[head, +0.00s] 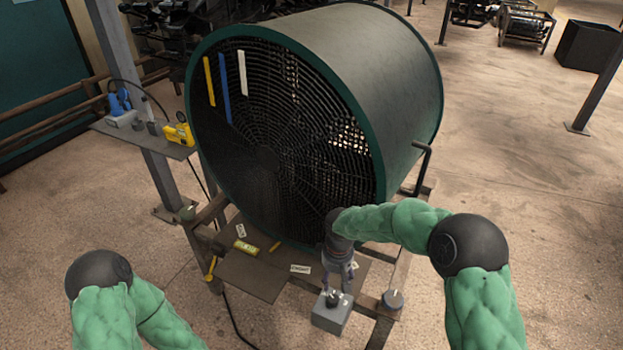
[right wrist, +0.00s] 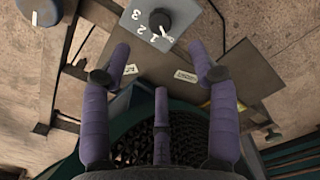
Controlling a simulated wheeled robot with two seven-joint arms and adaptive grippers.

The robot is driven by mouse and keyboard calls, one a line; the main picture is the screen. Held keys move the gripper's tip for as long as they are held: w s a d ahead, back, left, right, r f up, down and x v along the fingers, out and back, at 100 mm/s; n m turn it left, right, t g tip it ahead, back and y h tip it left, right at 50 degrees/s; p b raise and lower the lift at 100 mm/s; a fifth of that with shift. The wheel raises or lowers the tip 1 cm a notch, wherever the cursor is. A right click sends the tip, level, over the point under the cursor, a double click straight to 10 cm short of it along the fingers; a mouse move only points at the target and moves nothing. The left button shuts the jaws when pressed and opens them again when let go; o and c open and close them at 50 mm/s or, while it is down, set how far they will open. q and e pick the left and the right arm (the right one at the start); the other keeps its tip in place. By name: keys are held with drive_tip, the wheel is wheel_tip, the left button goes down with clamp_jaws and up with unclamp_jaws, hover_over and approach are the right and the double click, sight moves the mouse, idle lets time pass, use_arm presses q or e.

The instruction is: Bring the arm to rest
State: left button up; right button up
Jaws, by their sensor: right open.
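My right gripper (head: 338,278) hangs just above a grey switch box (head: 330,317) at the front of the fan stand. In the right wrist view the gripper (right wrist: 162,62) has its purple fingers spread, with nothing between them. Past the fingertips, the box (right wrist: 178,14) shows a dark knob (right wrist: 160,20) and the numbers 1, 2 and 3. A gap appears to lie between the fingers and the knob. My left arm shows at the lower left in the head view, but its gripper is out of view.
A large drum fan (head: 375,75) stands behind my right gripper, with yellow, blue and white strips on its grille. A shelf plate (head: 255,275) holds labels and a small yellow level (head: 246,247). A round dial (head: 393,299) sits right of the box. Open floor lies right.

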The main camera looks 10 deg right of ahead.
drive_tip(key=s+a+f+m+y, duration=0.35)
drive_tip(key=s+f, duration=0.55)
drive_tip(key=f, duration=0.4)
drive_tip(key=s+f+m, duration=0.2)
drive_tip(key=s+f, duration=0.1)
drive_tip(key=s, duration=0.4)
drive_tip(key=s+a+f+m, duration=0.1)
drive_tip(key=s+f+m, duration=0.2)
drive_tip(key=s, duration=0.4)
drive_tip(key=shift+a+f+m, duration=0.15)
drive_tip(key=shift+f+m, duration=0.2)
drive_tip(key=shift+f, duration=0.05)
drive_tip(key=shift+w+y, duration=0.1)
drive_tip(key=shift+y, duration=0.15)
